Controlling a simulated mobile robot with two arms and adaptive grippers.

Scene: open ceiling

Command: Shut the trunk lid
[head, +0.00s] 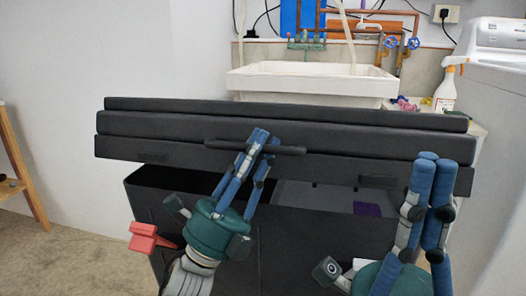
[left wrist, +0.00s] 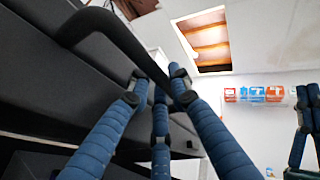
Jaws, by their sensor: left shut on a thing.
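The dark grey trunk lid (head: 330,133) is partly open in the head view, raised above the trunk body (head: 205,213). A gap shows the interior between them. A dark bar handle (head: 285,150) runs along the lid's front. My left gripper (head: 261,142) is shut on this handle, its blue fingers around the bar. The handle (left wrist: 110,35) also shows between the fingers in the left wrist view. My right gripper (head: 437,163) stands upright in front of the trunk's right end, its fingers close together. It shows no thing held, and its closure is unclear.
Inside the trunk lies a purple item (head: 367,209). Behind the trunk are a white sink (head: 312,82) and a spray bottle (head: 447,90). A white appliance (head: 495,100) stands at the right. A wooden stand (head: 20,165) is at the far left, with open floor before it.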

